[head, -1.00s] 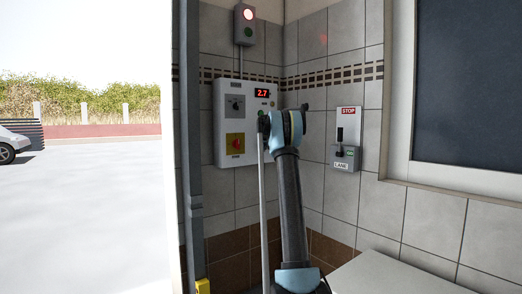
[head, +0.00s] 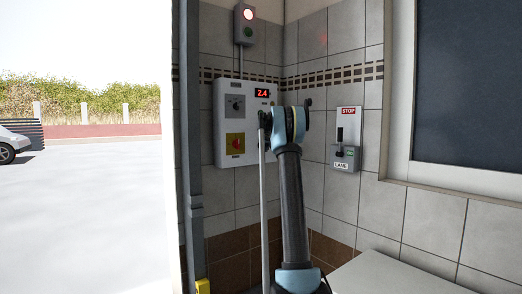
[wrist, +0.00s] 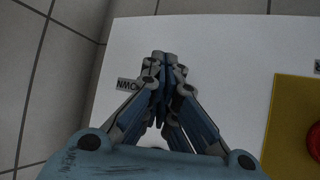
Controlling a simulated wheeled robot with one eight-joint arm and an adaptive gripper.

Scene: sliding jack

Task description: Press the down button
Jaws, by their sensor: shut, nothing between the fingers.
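The white control panel (head: 222,152) hangs on the tiled wall in the head view. Its red display (head: 262,93) reads 2.4. The same panel fills much of the wrist view (wrist: 225,40). There a label (wrist: 127,85) appears upside down and partly covered; its visible letters fit DOWN. My gripper (wrist: 162,60) is shut and empty, with its fingertips over the panel beside this label. The down button itself is hidden behind the fingers, so contact or a press cannot be seen. In the head view my arm hides the gripper and the panel's lower right.
A yellow plate with a red knob (head: 236,145) and a grey dial plate (head: 235,106) are on the panel's left. A STOP/LANE box (head: 346,140) is on the right wall. A signal box (head: 246,24) glows red above. A post (head: 189,150) stands left.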

